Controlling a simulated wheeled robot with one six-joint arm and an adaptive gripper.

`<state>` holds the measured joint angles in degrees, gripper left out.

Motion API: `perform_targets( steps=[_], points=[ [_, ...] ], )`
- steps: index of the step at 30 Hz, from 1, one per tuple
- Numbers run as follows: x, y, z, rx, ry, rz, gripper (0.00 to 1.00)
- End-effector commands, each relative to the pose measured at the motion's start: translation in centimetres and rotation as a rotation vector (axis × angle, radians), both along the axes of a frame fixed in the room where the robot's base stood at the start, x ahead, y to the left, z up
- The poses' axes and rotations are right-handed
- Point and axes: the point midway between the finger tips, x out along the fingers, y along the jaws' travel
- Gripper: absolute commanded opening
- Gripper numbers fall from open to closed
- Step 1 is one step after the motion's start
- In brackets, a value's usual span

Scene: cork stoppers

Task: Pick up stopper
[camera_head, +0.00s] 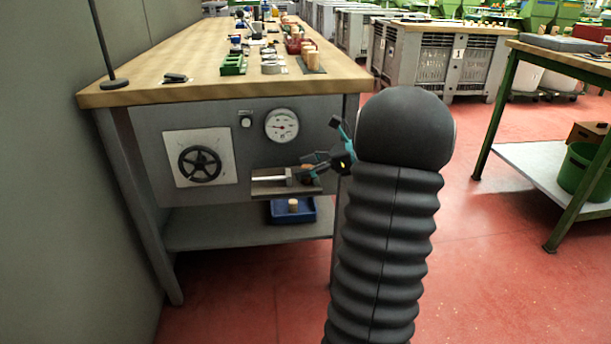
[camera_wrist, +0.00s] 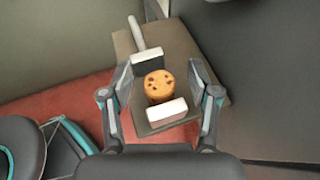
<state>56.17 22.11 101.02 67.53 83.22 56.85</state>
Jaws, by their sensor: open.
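A cork stopper (camera_wrist: 159,86) with dark specks on its round top stands between two pale blocks of a small clamp (camera_wrist: 147,60) in the wrist view. My gripper (camera_wrist: 161,80) is open, with one finger left and one right of the stopper and a visible gap on each side. In the head view my gripper (camera_head: 320,145) is at the right end of the clamp's ledge (camera_head: 284,191), low on the front of the workbench. The stopper there is partly hidden by the fingers.
A blue bin (camera_head: 280,216) with another cork (camera_head: 293,205) sits on the shelf below the ledge. A dial gauge (camera_head: 282,125) and a black handwheel (camera_head: 200,163) are on the bench's front panel. The wooden benchtop (camera_head: 150,93) overhangs above.

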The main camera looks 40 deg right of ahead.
Motion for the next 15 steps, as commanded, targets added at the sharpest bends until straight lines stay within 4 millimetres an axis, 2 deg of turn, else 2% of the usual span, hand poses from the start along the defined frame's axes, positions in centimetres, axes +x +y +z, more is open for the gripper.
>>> perform_targets(
  steps=[2, 7, 15],
  points=[
    [-0.02, -0.02, 0.01, 0.000, 0.000, 0.000, 0.61],
    [-0.02, -0.02, 0.00, 0.000, 0.000, 0.000, 0.19],
    [-0.03, -0.01, 0.00, 0.000, 0.000, 0.001, 0.17]
  ],
)
